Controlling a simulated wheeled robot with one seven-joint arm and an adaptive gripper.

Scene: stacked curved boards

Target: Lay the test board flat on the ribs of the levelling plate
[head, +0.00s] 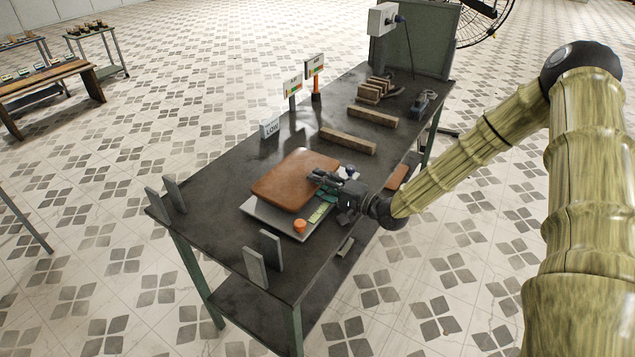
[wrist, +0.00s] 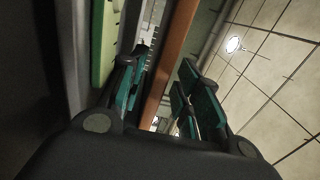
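The test board (head: 296,176) is a brown, rounded square panel in the head view. It lies over the grey levelling plate (head: 262,216), which shows along its near edges. The ribs are hidden under the board, and I cannot tell whether it touches them. My gripper (head: 322,180) is at the board's right edge. In the wrist view my gripper (wrist: 164,75) has its teal-padded fingers on either side of the board's brown edge (wrist: 175,57). A gap shows between the left finger and the board, and the right finger is close to it.
An orange knob (head: 300,226) and a green level strip (head: 320,212) sit by the plate's near right side. Upright grey posts (head: 271,250) stand at the table's near end. Wooden bars (head: 347,141), signs (head: 293,88) and a white block (head: 270,127) stand farther back.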

